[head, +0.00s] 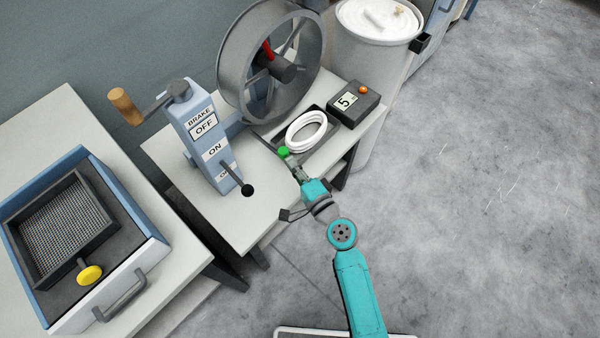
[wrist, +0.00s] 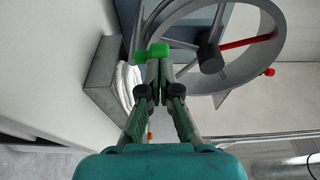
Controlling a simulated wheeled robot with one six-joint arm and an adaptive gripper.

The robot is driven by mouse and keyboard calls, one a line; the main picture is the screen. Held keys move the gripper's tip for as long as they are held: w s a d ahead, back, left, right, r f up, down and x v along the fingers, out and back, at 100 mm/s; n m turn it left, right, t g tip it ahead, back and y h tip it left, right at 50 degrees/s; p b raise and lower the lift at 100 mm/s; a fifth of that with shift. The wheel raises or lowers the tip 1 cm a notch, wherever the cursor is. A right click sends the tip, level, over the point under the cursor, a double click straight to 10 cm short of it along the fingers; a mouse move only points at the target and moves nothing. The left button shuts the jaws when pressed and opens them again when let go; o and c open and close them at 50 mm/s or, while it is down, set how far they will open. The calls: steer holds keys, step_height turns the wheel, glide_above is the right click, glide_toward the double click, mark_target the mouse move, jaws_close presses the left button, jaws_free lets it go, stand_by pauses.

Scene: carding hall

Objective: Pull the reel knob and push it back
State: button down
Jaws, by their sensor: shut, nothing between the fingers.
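The reel (head: 232,70) is a grey spoked wheel upright at the back of the bench, with a dark hub and a red part at its centre. In the wrist view the reel (wrist: 268,75) fills the upper right, with a red rod and a red end (wrist: 269,72) at its rim. A bright green knob (head: 284,151) is at the bench's front part, and it shows in the wrist view (wrist: 150,55). My gripper (head: 292,162) is shut and empty, its tips right at the green knob. I cannot tell whether they touch. In the wrist view the fingers (wrist: 159,70) are together.
A blue brake box (head: 200,130) with a crank and a black-knobbed lever stands left. A grey tray (head: 327,153) with a white coil (head: 306,131) and a dark display box (head: 354,104) lie right. A drawer with a sieve (head: 80,292) is far left. Floor at right is clear.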

steer(key=shift+w+a, duration=0.15)
steer(key=shift+w, duration=0.05)
steer(key=w+a, duration=0.4)
steer(key=a, duration=0.2)
steer(key=shift+w, duration=0.3)
steer(key=shift+r, duration=0.2)
